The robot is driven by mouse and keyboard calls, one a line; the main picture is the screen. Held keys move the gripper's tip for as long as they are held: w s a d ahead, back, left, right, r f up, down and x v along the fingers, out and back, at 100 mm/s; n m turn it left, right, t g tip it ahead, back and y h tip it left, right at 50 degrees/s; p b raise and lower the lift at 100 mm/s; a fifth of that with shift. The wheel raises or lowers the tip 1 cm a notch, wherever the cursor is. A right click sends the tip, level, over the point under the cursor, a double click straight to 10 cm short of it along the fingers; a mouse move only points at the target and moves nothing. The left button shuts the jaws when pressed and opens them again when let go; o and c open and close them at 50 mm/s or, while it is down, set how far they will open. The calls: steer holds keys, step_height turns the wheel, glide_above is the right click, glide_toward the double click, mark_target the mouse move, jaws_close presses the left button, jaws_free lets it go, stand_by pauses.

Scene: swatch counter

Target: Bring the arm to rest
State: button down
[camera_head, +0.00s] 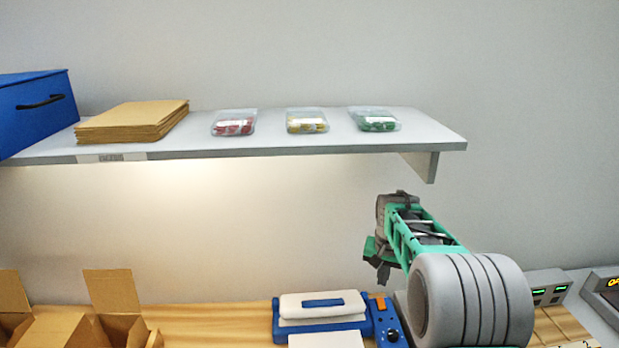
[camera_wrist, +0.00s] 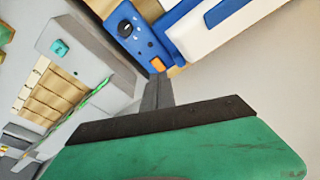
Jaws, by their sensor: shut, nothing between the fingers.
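My gripper (camera_head: 383,274) hangs at the end of my green and grey arm, in front of the wall and below the right end of the shelf. Its dark fingers point down, above and behind the blue device on the counter. In the wrist view the dark fingers (camera_wrist: 158,92) are together with nothing between them. The green gripper body fills the lower part of that view. My arm is bent and raised, its large grey joint hiding part of the counter at the right.
A blue and white device (camera_head: 320,312) with a knob and orange switch stands on the wooden counter. Open cardboard boxes (camera_head: 115,310) are at the left. The shelf (camera_head: 300,146) holds a blue box (camera_head: 30,112), brown envelopes (camera_head: 132,120) and red, yellow and green packs (camera_head: 375,120).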

steer(key=s+a+r+n+t, duration=0.1)
steer(key=s+a+r, duration=0.25)
steer(key=s, duration=0.35)
steer(key=s+a+r+n+t, duration=0.1)
steer(key=s+a+r+n, duration=0.15)
steer(key=s+r, duration=0.3)
steer(key=s+a+f+n+b, duration=0.1)
steer(key=s+a, duration=0.3)
steer(key=s, duration=0.9)
steer(key=shift+s+a+f+t+y, duration=0.15)
steer(key=shift+f+t+y, duration=0.2)
steer(key=shift+f, duration=0.25)
steer(key=shift+n, duration=0.25)
